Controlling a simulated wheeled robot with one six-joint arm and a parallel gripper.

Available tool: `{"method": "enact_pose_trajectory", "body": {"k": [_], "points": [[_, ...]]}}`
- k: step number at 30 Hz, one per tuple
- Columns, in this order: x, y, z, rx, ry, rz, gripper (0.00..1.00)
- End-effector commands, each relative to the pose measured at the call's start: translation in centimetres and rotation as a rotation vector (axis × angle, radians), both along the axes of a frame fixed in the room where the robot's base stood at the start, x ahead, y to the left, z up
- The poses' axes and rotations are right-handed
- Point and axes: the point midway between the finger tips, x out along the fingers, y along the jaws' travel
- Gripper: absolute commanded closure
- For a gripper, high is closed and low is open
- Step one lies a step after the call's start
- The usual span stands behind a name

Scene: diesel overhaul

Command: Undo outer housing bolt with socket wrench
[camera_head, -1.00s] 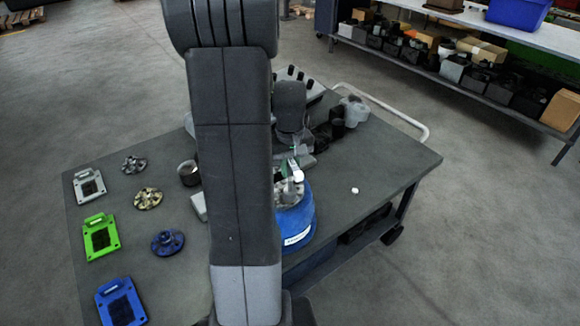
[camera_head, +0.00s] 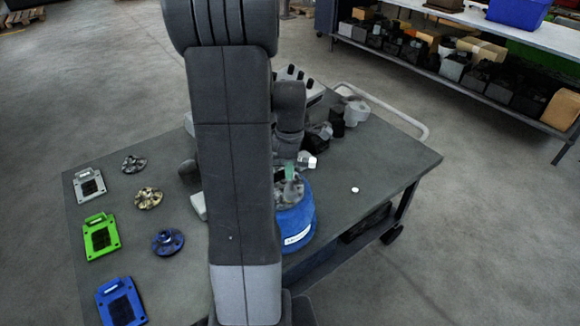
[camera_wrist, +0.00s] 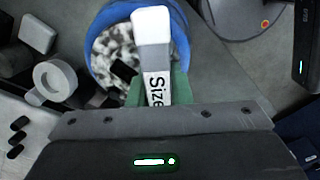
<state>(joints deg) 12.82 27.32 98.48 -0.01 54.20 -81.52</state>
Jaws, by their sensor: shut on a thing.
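My gripper (camera_wrist: 155,92) is shut on a tool with a white end and a label reading "Size", which I take to be the socket wrench (camera_wrist: 152,28). The green fingers also show in the head view (camera_head: 289,172), above the blue round housing (camera_head: 299,232). In the wrist view the blue housing (camera_wrist: 97,65) lies beyond the tool, with mottled grey metal inside its rim. The tool covers part of that metal. I cannot make out the outer housing bolt or whether the tool touches it. My arm hides part of the table and housing in the head view.
The grey cart table (camera_head: 385,190) has clear room at right, with a small white piece (camera_head: 355,190). Round metal parts (camera_head: 168,241) and grey, green (camera_head: 101,237) and blue (camera_head: 121,302) plates lie at left. White and black parts (camera_head: 356,110) stand at the back.

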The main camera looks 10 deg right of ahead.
Motion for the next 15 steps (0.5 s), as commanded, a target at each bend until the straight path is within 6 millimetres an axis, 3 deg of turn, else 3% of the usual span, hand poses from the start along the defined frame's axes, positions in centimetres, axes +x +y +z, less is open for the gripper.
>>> {"method": "enact_pose_trajectory", "body": {"k": [15], "points": [[-0.05,0.00,0.11,-0.001,-0.001,0.580,1.00]]}}
